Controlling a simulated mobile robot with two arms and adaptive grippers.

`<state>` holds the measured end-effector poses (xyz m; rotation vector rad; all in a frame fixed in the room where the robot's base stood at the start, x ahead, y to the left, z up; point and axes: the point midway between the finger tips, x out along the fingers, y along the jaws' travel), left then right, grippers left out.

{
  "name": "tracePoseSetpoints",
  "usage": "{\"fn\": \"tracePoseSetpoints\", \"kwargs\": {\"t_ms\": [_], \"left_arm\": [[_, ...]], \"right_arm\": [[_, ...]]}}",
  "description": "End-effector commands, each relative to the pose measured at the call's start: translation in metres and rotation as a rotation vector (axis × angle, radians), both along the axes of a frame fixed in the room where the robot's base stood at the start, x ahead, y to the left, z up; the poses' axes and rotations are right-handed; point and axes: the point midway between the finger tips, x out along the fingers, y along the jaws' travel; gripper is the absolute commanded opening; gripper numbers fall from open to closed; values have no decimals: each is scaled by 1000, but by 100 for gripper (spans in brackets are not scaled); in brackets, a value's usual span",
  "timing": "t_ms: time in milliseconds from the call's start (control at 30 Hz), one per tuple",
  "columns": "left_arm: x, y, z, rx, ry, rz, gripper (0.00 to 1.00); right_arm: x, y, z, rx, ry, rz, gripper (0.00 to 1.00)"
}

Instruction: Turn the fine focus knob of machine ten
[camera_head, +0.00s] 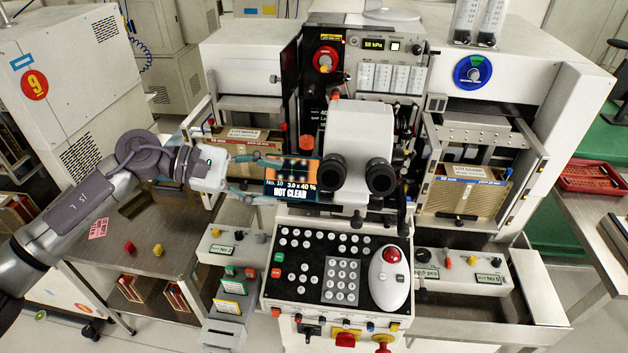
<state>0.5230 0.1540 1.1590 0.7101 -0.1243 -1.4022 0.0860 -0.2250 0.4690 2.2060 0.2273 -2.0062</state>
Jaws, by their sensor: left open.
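The microscope (358,130) of the bonding machine stands at the centre, with two black eyepieces (380,177) facing me. A small display (292,184) left of the eyepieces reads "No. 10", "3.0 x 40 %" and "NOT CLEAR". My left gripper (272,181) comes in from the left and is open, its two fingers spread one above the other. The fingertips overlap the left part of the display in the picture. I cannot make out the fine focus knob, and I cannot tell whether the fingers touch anything. My right gripper is not in view.
A keypad console (340,273) with a white mouse-like control (388,278) lies below the microscope. Small control boxes flank it. Wire-fronted magazines stand at both sides. A grey table (150,290) at the left holds a red and a yellow knob-like piece. A red tray (592,177) lies at right.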

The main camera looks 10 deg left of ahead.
Motion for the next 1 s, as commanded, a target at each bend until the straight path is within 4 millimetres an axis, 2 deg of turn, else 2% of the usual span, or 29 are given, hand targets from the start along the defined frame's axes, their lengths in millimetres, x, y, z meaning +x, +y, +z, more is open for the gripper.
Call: {"fn": "tracePoseSetpoints", "kwargs": {"t_ms": [33,200,400,600,833,1000], "left_arm": [[2,-13,2,-4,3,-4,58],[9,-44,-9,-3,1,-3,58],[15,-69,-21,-2,1,-1,58],[17,-77,-26,-1,1,1,58],[17,-77,-27,-1,1,1,58],[17,-77,-27,-1,1,1,29]], "right_arm": [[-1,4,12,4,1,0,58],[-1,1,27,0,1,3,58],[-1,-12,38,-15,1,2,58],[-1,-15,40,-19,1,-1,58],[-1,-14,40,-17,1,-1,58],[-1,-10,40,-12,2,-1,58]]}}
